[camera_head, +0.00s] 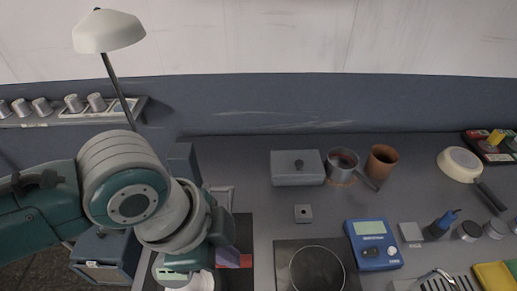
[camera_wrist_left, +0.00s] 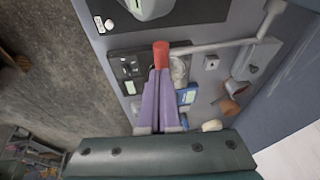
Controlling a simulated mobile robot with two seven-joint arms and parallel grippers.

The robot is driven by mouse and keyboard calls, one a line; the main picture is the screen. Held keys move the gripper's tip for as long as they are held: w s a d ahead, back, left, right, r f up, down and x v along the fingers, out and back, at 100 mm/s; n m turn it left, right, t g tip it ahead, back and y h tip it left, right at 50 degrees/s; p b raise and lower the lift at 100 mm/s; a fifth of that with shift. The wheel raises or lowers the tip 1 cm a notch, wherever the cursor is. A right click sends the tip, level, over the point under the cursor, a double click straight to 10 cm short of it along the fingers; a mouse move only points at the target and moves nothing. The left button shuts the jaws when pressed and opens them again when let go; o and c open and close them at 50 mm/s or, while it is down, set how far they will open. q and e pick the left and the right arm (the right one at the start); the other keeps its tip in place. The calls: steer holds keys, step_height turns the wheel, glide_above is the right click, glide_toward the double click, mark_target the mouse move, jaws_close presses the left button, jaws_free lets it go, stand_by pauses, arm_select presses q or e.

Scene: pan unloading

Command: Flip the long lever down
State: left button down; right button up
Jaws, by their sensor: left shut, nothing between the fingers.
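The long lever is a thin grey bar (camera_wrist_left: 215,46) with a red grip (camera_wrist_left: 161,53) at one end, and it bends at the other end. In the head view only its red grip (camera_head: 246,261) shows clearly beside my gripper; a grey bar piece (camera_head: 221,192) shows behind my arm. My left gripper (camera_wrist_left: 157,72) has purple fingers, shut and empty. Their tips are right at the red grip in the wrist view; I cannot tell whether they touch it. In the head view the fingers (camera_head: 228,256) are mostly hidden by my wrist.
A cooktop (camera_head: 283,250), a blue device (camera_head: 373,243) and a small grey block (camera_head: 303,213) are to the right. Behind stand a grey box (camera_head: 298,167), a saucepan (camera_head: 343,163) and a brown cup (camera_head: 381,161). A lamp (camera_head: 108,31) rises at the back left.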

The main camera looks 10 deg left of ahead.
arm_select(q)
step_height(320, 180, down, 8)
steer(key=t+b, duration=0.2)
steer(key=b, duration=0.1)
steer(key=shift+s+t+y+b, duration=0.3)
steer(key=shift+s+b, duration=0.1)
steer(key=shift+s, duration=0.05)
steer(key=shift+r, duration=0.15)
